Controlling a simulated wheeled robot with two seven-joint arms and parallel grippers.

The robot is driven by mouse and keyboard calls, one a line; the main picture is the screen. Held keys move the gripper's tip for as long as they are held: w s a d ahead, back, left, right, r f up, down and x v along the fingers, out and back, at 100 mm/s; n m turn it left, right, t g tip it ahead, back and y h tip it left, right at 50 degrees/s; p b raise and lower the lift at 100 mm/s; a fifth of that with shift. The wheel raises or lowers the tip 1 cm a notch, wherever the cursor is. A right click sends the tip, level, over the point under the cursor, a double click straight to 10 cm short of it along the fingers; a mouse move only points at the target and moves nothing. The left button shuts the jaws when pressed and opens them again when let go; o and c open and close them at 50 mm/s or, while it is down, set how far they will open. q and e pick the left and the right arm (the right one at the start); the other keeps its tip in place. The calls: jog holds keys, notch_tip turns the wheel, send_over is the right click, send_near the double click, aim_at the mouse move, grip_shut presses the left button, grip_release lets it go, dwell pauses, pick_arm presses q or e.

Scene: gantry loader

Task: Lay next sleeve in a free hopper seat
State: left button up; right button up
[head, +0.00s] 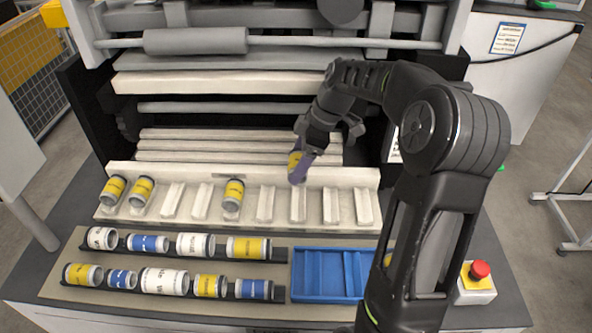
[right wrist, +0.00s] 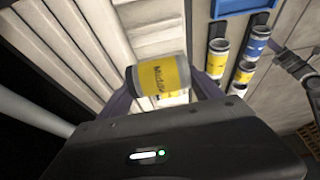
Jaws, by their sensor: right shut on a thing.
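My right gripper (head: 298,165) is shut on a yellow sleeve (right wrist: 162,77) with a pale end band and dark lettering. In the head view it holds the sleeve above the right half of the cream hopper tray (head: 252,174); fingers partly hide it. Yellow sleeves lie in the tray's two leftmost seats (head: 113,189) (head: 142,190) and one near the middle (head: 233,194). The other seats (head: 265,204) look empty. A dark gripper-like part, probably my left gripper (right wrist: 293,62), shows at the right of the right wrist view; its jaws are unclear.
Two dark racks (head: 280,253) in front hold several white, blue and yellow sleeves. A blue tray (head: 330,252) beside them looks empty where visible. The grey machine (head: 195,41) rises behind the hopper. A red stop button (head: 480,270) stands at the right front.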

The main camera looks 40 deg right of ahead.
jog(key=shift+s, duration=0.15)
jog(key=shift+f, duration=0.15)
notch_tip(320, 180, down, 9)
jog(key=b, duration=0.6)
jog(key=shift+f+b, duration=0.6)
jog(key=o, duration=1.9)
